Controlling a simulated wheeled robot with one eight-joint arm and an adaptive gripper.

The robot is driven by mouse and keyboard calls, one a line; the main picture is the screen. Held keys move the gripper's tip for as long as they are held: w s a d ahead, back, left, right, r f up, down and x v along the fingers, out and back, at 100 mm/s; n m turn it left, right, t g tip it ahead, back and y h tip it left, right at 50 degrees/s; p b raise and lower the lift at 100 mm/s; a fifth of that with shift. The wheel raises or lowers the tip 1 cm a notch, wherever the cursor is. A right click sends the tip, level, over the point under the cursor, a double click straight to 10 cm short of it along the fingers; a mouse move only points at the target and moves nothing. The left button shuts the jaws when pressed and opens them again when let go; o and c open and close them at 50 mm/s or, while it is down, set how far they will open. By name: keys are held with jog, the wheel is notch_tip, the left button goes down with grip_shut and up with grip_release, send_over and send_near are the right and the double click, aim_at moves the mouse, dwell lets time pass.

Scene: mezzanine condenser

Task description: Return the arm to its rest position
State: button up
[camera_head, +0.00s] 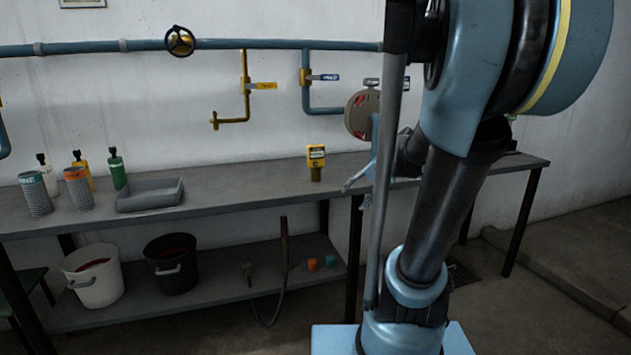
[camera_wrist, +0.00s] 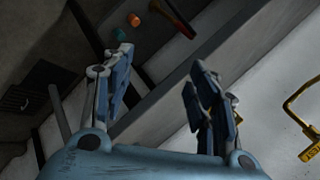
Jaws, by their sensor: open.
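My gripper (camera_wrist: 165,90) shows in the wrist view with its two blue fingers spread apart and nothing between them. Beyond the fingers lie the bench edge and the lower shelf, seen tilted. In the head view my arm stands upright at the right and hides part of the bench. The gripper (camera_head: 360,180) shows only in part there, behind the arm and over the bench near a yellow block-shaped device (camera_head: 316,162). I cannot tell how far above the bench it is.
The grey bench (camera_head: 240,190) holds several bottles and cylinders and a grey tray (camera_head: 150,195) at the left. A round beige and red device (camera_head: 361,114) is behind the arm. Buckets (camera_head: 92,276) stand on the lower shelf. Blue pipes with valves (camera_head: 180,41) run along the wall. Floor at right is clear.

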jog(key=s+d+f+n+g+h, duration=0.2)
jog(key=s+f, duration=0.3)
jog(key=s, duration=0.5)
jog(key=s+d+f+n+g+h, duration=0.2)
jog(key=s+d+f+n+h, duration=0.1)
jog(key=s, duration=0.7)
notch_tip(320, 180, down, 2)
jog(key=shift+d+f+n, duration=0.15)
jog(key=shift+d+n, duration=0.05)
jog(key=shift+n, duration=0.4)
jog(key=shift+w+f, duration=0.2)
jog(key=shift+w, duration=0.2)
